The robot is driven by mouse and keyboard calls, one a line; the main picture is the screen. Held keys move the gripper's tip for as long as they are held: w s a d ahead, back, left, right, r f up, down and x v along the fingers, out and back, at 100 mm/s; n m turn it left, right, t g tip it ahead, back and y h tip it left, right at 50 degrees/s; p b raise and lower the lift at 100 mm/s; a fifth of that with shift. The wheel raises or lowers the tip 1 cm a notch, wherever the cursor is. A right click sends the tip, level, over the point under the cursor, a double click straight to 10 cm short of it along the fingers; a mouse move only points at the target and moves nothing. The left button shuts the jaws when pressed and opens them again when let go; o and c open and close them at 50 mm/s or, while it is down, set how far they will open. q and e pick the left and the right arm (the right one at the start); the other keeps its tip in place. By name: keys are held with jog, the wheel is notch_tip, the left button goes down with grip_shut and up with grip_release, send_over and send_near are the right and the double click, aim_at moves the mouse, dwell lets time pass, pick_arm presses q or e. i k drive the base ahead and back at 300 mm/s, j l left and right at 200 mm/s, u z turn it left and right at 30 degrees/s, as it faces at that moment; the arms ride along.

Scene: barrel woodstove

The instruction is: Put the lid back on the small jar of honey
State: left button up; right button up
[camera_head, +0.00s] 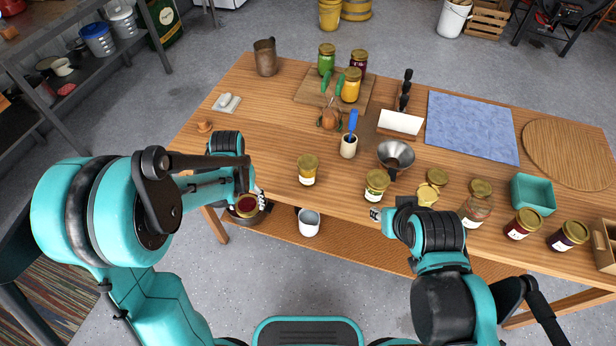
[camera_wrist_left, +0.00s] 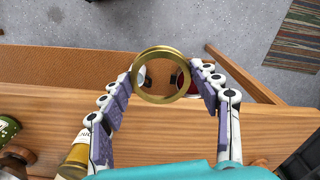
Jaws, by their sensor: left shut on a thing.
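My left gripper (camera_head: 251,198) is shut on a gold ring-shaped lid (camera_wrist_left: 161,75). The lid is held between both fingertips, and its middle looks open. In the head view the gold ring (camera_head: 246,206) is just past the table's front edge at the left. A yellow jar (camera_head: 308,170) stands upright to its right and also shows in the left wrist view (camera_wrist_left: 76,156). A small golden jar (camera_head: 428,195) with gold metal around its top stands further right. I cannot tell for sure which one is the honey. My right gripper (camera_head: 376,214) is mostly hidden by its arm.
A jar with a gold lid (camera_head: 376,184) and a metal funnel (camera_head: 396,156) stand near the front middle. More jars and a teal box (camera_head: 533,193) are at the right. A white mug (camera_head: 309,222) is on the lower shelf. The table's left part is mostly clear.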

aim_at(307, 179)
jog(key=z, duration=1.15)
jog(key=k+j, duration=0.15)
jog(key=j, duration=0.2)
jog(key=k+j, duration=0.2)
jog(key=j, duration=0.15)
jog(key=k+j, duration=0.15)
jog(key=j, duration=0.25)
jog(key=k+j, duration=0.2)
jog(key=j, duration=0.15)
jog(key=k+j, duration=0.15)
jog(key=j, duration=0.2)
